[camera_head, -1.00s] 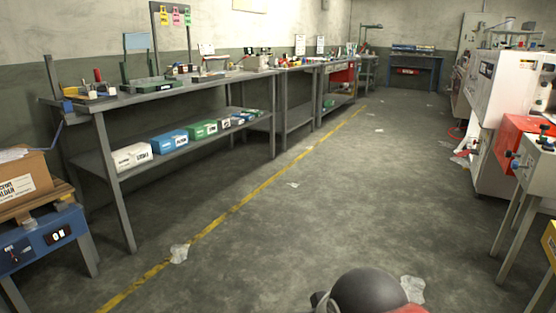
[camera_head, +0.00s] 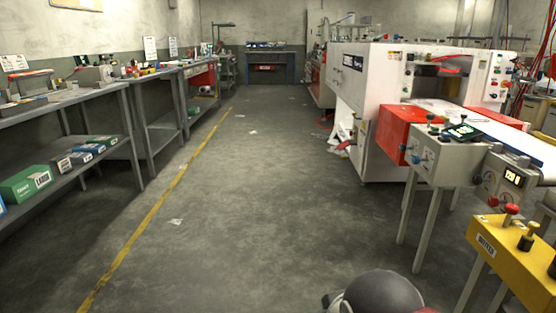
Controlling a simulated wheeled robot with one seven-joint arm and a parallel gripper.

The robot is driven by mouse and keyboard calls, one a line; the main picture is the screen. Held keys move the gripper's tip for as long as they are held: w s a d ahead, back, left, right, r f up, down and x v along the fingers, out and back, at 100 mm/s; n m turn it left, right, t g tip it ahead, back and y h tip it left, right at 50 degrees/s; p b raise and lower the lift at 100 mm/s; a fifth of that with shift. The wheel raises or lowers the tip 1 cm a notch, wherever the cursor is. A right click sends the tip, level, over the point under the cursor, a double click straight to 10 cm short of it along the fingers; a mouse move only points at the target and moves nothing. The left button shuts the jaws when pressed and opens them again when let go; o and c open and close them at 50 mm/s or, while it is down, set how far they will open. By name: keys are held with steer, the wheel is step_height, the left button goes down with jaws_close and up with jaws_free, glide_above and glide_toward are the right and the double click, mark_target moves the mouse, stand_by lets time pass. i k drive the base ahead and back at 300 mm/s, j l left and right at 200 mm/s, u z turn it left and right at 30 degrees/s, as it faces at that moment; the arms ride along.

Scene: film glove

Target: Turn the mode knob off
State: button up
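I cannot tell which control is the mode knob. A grey control box (camera_head: 440,160) stands on legs at the right, with small blue and red knobs (camera_head: 416,158) on its front. Their settings are too small to read. Beside it is a panel with a lit display (camera_head: 514,178) and small dials below. Nearer, a yellow box (camera_head: 510,255) carries a red knob (camera_head: 511,210) and a yellow-topped knob (camera_head: 529,236). My gripper is not in view. A dark rounded part of my own body shows at the bottom edge.
A large white machine (camera_head: 385,90) with a red section (camera_head: 393,133) stands behind the control box. A long grey workbench (camera_head: 70,97) with boxes on its lower shelf lines the left wall. The floor (camera_head: 250,220) between is mostly clear, with a yellow line and scraps.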

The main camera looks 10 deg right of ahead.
mark_target(429, 116)
steer(key=i+l+z, duration=0.15)
steer(key=i+z, duration=0.15)
steer(key=i, duration=0.4)
steer(key=i+z, duration=0.3)
steer(key=i, duration=0.4)
steer(key=i+j+z, duration=0.3)
steer(key=i, duration=0.4)
steer(key=l, duration=0.1)
